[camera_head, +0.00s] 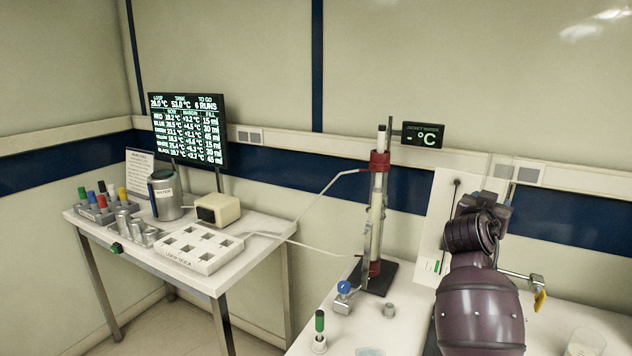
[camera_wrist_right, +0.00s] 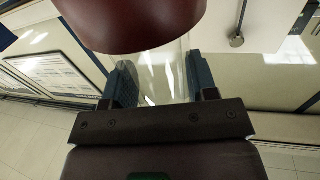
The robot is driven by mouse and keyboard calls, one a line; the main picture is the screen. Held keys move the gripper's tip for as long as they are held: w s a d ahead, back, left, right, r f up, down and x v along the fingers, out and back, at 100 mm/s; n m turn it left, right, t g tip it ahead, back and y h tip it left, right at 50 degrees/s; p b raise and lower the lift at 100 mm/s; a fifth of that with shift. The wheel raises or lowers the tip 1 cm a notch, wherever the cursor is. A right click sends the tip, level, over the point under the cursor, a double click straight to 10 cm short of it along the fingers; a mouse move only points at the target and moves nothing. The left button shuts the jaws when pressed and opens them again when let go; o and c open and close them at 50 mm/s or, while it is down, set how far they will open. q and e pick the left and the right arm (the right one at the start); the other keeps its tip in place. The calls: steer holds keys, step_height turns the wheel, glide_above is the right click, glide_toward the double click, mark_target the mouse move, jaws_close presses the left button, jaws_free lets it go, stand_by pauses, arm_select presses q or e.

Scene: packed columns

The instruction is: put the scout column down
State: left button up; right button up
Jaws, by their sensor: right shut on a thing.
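My right gripper (camera_wrist_right: 160,82) is shut on a clear glass column (camera_wrist_right: 162,75), which I take to be the scout column. A dark red rounded end (camera_wrist_right: 130,20) shows close to the camera, above the fingers. In the head view my right arm reaches toward the back wall, and its wrist hides most of the grip. I cannot tell there whether the held column touches anything. Another tall column (camera_head: 377,215) with red collars stands upright on a dark base (camera_head: 378,279), left of my right arm. My left gripper is not in view.
A white board (camera_head: 440,225) stands behind my right arm. A green-capped tube (camera_head: 320,322), a small grey cup (camera_head: 389,311) and a glass beaker (camera_head: 585,342) are on the right table.

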steer(key=s+a+f+n+t+y+b, duration=0.1)
steer(key=s+a+f+n+y, duration=0.15)
steer(key=a, duration=0.25)
steer(key=s+a+f+n+t+y, duration=0.2)
steer(key=s+a+y, duration=0.2)
steer(key=s+a+f+n+t+y+b, duration=0.1)
steer(key=s+a+f+n+y, duration=0.15)
steer(key=a, duration=0.25)
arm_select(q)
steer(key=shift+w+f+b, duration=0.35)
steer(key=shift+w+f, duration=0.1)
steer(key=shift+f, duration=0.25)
arm_select(e)
steer(key=s+a+f+n+y, duration=0.1)
steer(key=s+a+f+y, duration=0.1)
steer(key=s+f, duration=0.9)
step_height(320, 180, down, 3)
steer(key=shift+s+a+f+y, duration=0.15)
steer(key=shift+s+a+y, duration=0.2)
steer(key=shift+a, duration=0.2)
